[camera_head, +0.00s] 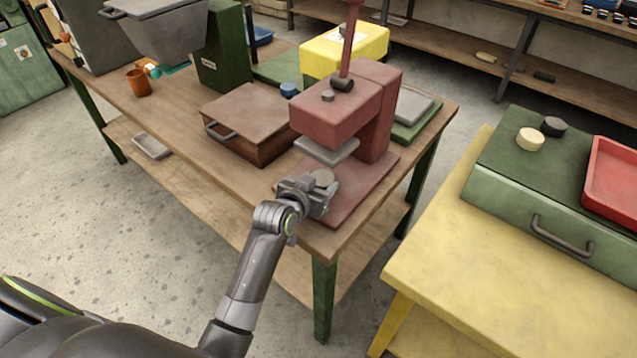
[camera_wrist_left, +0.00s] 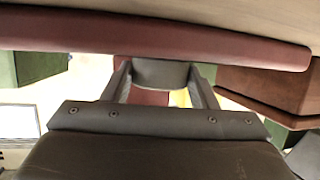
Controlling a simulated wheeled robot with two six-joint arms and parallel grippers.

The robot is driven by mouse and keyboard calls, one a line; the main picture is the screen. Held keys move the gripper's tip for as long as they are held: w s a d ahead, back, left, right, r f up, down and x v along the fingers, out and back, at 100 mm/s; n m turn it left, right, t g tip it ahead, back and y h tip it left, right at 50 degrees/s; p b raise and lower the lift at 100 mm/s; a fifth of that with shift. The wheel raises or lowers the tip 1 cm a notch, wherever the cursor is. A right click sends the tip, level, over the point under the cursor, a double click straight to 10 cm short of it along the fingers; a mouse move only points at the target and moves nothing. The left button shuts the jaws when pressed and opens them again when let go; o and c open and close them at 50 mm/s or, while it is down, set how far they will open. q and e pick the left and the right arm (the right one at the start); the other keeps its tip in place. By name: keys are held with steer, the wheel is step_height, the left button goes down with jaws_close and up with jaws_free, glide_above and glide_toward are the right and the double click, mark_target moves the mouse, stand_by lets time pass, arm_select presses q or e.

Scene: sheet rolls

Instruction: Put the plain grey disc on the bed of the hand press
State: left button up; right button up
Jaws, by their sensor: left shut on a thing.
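The hand press (camera_head: 380,110) is dull red and stands at the near right corner of the wooden table. Its flat red bed (camera_head: 362,185) lies below a grey pressing plate (camera_head: 327,150). My left gripper (camera_head: 318,186) is at the front left of the bed, close to the pressing plate. It is shut on the plain grey disc (camera_head: 323,177). In the left wrist view the disc (camera_wrist_left: 160,73) sits between the two fingers, with a dark red band of the press beyond. I cannot tell whether the disc touches the bed. My right gripper is not in view.
A brown lidded box (camera_head: 248,115) stands left of the press on the table (camera_head: 185,130). A yellow box (camera_head: 345,48) is behind. A yellow bench (camera_head: 440,260) at the right holds a green case (camera_head: 530,205), two small discs and a red tray (camera_head: 612,175).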

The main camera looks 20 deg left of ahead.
arm_select(q)
steer(key=o, duration=1)
steer(key=shift+f, duration=0.1)
steer(key=shift+r, duration=0.2)
steer(key=v, duration=1.2)
steer(key=shift+d, duration=0.1)
